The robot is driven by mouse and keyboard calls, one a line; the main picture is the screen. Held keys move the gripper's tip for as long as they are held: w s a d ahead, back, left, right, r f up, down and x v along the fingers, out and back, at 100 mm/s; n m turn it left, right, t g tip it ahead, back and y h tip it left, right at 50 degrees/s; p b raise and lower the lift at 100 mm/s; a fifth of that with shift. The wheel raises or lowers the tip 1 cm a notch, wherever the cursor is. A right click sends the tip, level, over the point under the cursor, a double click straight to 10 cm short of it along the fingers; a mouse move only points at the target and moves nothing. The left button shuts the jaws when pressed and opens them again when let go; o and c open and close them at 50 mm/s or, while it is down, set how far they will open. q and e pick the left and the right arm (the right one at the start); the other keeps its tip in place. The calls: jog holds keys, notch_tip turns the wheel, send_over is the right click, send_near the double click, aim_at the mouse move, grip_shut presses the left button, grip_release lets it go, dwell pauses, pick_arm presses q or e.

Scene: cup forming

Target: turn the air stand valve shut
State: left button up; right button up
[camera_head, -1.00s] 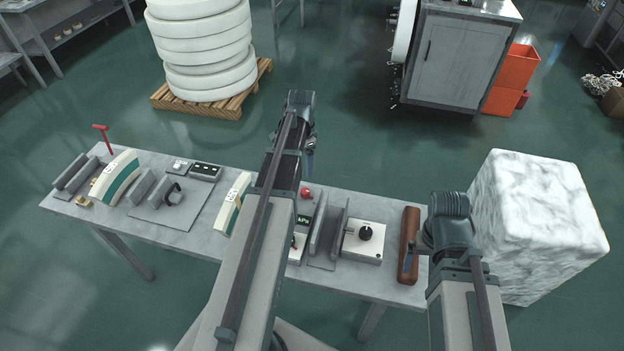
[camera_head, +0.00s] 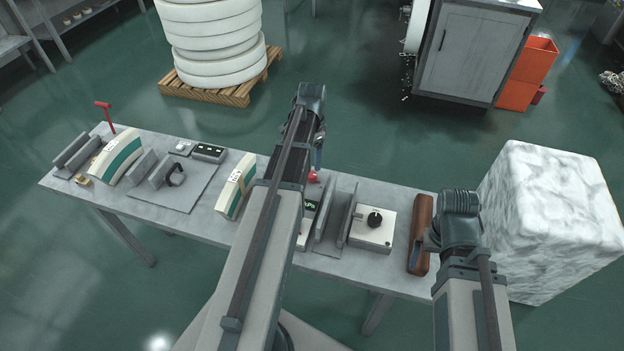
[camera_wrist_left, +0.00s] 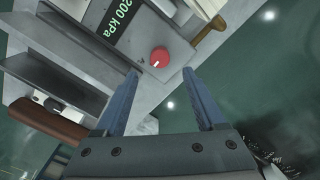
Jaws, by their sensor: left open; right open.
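The air stand's pressure box (camera_head: 308,215) is on the table behind my left arm, which hides part of it. Its red round valve knob (camera_head: 313,177) shows at its far end. In the left wrist view the knob (camera_wrist_left: 159,57), with a small white mark, lies just ahead of the fingertips, between their lines. A green readout (camera_wrist_left: 113,18) there reads 200 kPa. My left gripper (camera_head: 318,158) is open and empty, close to the knob; contact cannot be told. My right gripper (camera_head: 420,248) is open beside a brown roll-shaped block (camera_head: 424,225).
Grey upright plates (camera_head: 327,215) and a white box with a black dial (camera_head: 374,220) stand right of the pressure box. A cream-and-green curved piece (camera_head: 236,187) lies left of it. A marbled white block (camera_head: 550,215) stands beyond the table's right end.

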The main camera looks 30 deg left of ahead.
aim_at(312, 174)
pick_arm(q)
notch_tip(312, 174, down, 8)
jog(key=b, duration=0.6)
jog(key=shift+r, duration=0.2)
pick_arm(e)
notch_tip(312, 174, down, 8)
jog(key=shift+r, duration=0.2)
pick_arm(q)
jog(key=shift+c, duration=0.4)
pick_arm(e)
jog(key=shift+r, duration=0.1)
pick_arm(q)
grip_shut()
